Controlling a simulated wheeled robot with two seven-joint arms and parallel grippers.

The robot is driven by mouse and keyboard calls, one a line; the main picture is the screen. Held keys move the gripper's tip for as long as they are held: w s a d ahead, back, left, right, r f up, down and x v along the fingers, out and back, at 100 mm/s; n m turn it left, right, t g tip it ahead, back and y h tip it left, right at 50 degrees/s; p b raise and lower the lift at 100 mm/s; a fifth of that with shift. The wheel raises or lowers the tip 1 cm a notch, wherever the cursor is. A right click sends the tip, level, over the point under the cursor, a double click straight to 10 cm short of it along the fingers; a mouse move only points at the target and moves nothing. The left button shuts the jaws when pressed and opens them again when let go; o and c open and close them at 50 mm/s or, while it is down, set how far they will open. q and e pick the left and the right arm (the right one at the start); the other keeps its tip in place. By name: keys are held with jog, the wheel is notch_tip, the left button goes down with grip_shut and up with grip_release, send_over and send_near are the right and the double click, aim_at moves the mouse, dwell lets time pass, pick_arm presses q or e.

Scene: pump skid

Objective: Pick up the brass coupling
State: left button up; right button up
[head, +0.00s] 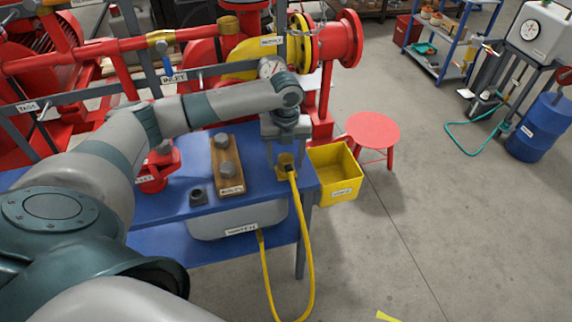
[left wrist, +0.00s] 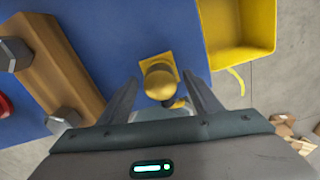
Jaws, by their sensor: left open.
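The brass coupling (head: 286,161) is on the blue table (head: 205,205) near its right end, under my left gripper (head: 286,147). A yellow hose (head: 303,230) runs from beside it over the table's front edge. In the left wrist view the coupling shows as a rounded brass top (left wrist: 160,80) over a square yellow base (left wrist: 157,62). It appears between the two fingers of my left gripper, which are open with gaps on both sides. I cannot tell how far the fingertips are above it. My right gripper is not in view.
A wooden block (head: 221,141) with large bolts stands left of the coupling. A yellow bin (head: 337,187) hangs at the table's right end. Red pipework stands behind.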

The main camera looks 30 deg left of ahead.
aim_at(287, 160)
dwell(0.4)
pick_arm(q)
jog(key=c, duration=1.3)
jog(key=shift+o, duration=0.2)
jog(key=shift+r, duration=0.1)
jog(key=shift+r+b, duration=0.35)
jog(key=shift+r, duration=0.1)
jog(key=r, duration=0.1)
jog(key=r+b, duration=0.1)
jog(key=r, duration=0.1)
jog(key=shift+s+d+r, duration=0.15)
jog(key=shift+s+d, duration=0.1)
jog(key=shift+d, duration=0.15)
jog(key=s+d+r+b, duration=0.2)
jog(key=s+d+r, duration=0.4)
jog(key=s+d, duration=0.1)
jog(key=shift+d+r, duration=0.3)
jog(key=shift+d, duration=0.2)
jog(key=shift+s+d+n, duration=0.1)
jog(key=shift+n, duration=0.2)
